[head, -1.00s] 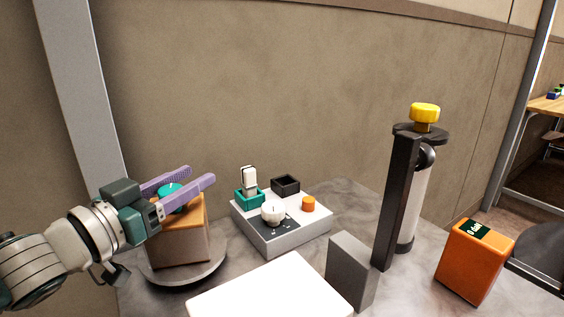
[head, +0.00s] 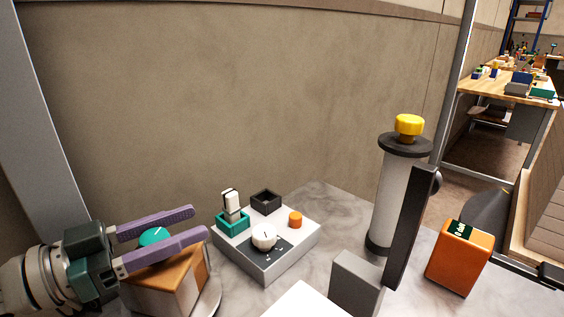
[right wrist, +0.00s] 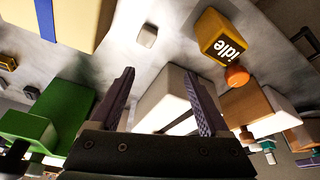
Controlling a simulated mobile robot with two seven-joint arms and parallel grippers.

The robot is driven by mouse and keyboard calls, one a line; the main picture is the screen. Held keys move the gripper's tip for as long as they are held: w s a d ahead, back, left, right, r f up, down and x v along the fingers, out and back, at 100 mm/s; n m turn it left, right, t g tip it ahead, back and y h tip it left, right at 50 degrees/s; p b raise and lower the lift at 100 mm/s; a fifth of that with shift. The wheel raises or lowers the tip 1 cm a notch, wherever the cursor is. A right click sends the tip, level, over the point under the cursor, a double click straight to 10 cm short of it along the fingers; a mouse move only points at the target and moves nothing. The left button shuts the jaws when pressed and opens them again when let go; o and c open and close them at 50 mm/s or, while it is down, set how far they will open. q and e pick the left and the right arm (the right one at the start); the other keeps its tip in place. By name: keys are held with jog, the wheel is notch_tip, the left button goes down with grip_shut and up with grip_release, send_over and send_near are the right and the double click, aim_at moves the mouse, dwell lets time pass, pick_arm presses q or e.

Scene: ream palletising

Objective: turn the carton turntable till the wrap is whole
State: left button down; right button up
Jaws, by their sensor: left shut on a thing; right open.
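The carton (head: 170,283) is a brown box with an orange-tan top at the lower left of the head view. A teal knob (head: 153,237) with a light mark is on its top. The carton sits on a round grey turntable (head: 214,298), of which only part of the right rim shows. My left gripper (head: 200,222) has its purple fingers either side of the teal knob and is shut on it. My right gripper (right wrist: 160,88) is open in the right wrist view, with a pale block (right wrist: 166,100) showing between and beyond its fingers. No wrap is discernible on the carton.
A white control box (head: 262,272) with a dial stands right of the carton. A pale roll (head: 392,205) with a yellow knob (head: 409,125) stands behind a dark post (head: 411,230) and grey block (head: 357,283). An orange box (head: 460,258) is at right.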

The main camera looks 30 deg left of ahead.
pick_arm(q)
jog(key=shift+a+f+m+g+h, duration=0.1)
jog(key=shift+f+m+g+h, duration=0.2)
jog(key=shift+h, duration=0.1)
pick_arm(e)
jog(key=shift+d+f, duration=0.2)
jog(key=shift+f, duration=0.3)
pick_arm(q)
jog(key=shift+s+d+r+m+g+h+b, duration=0.1)
jog(key=shift+d+m+g+h+b, duration=0.1)
jog(key=shift+m+g+h+b, duration=0.4)
pick_arm(e)
jog(key=shift+d+f, duration=0.1)
jog(key=shift+f, duration=0.45)
pick_arm(q)
jog(key=shift+d+r+h, duration=0.1)
jog(key=shift+h, duration=0.3)
pick_arm(e)
jog(key=shift+d+f, duration=0.1)
jog(key=shift+d, duration=0.1)
pick_arm(q)
jog(key=shift+c, duration=1.6)
grip_release()
pick_arm(e)
jog(key=shift+a, duration=0.1)
pick_arm(q)
jog(key=shift+r, duration=0.1)
